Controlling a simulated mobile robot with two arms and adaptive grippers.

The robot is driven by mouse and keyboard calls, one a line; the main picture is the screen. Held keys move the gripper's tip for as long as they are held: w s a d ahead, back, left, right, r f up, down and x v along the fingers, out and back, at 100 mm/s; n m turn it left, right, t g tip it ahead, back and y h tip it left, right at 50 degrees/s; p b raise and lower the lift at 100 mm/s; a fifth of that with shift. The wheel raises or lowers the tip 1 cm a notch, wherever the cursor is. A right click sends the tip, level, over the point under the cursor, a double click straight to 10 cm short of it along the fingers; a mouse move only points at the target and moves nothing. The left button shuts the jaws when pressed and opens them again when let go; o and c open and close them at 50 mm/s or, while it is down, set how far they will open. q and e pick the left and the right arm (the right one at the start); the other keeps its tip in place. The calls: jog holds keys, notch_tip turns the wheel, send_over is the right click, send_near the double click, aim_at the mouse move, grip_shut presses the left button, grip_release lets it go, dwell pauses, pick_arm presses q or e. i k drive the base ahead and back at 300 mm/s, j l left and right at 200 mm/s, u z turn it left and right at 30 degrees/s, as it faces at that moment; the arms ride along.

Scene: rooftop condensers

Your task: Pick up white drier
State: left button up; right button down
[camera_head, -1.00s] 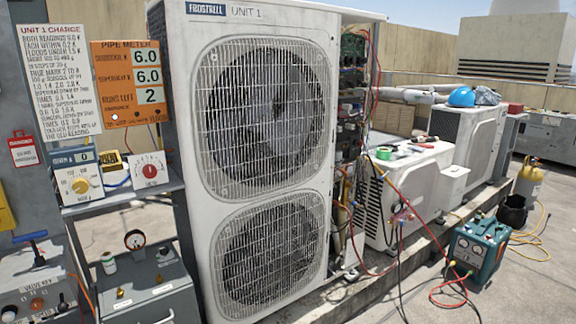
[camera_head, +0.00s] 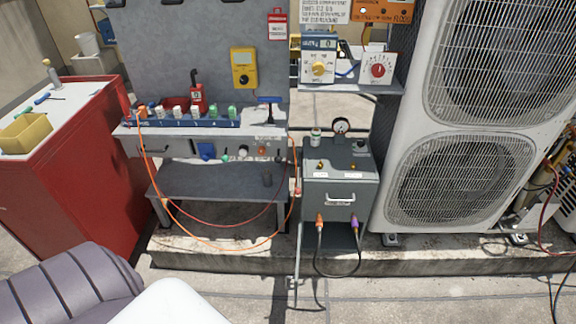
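Several small upright items stand in a row in a blue rack (camera_head: 215,122) on the grey workbench. Some have white tops (camera_head: 178,111), one looks orange, and others to the right have green tops (camera_head: 232,111). They are small in the head view, and I cannot tell which, if any, is the white drier. A small white canister (camera_head: 316,137) stands on the grey cabinet to the right of the bench. Neither gripper is in view.
A red cabinet (camera_head: 80,150) with a yellow bin (camera_head: 25,133) stands left of the bench. The grey cabinet (camera_head: 340,190) stands between the bench and the large condenser unit (camera_head: 460,150). Orange hoses (camera_head: 230,248) hang below the bench. Concrete floor in front is mostly clear.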

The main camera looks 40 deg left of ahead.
aim_at(316, 132)
jog(key=k+j, duration=0.15)
jog(key=j, duration=0.25)
jog(key=k+j, duration=0.15)
jog(key=j, duration=0.25)
jog(key=k+j+u, duration=0.1)
jog(key=j, duration=0.3)
jog(key=k+j, duration=0.15)
jog(key=j, duration=0.25)
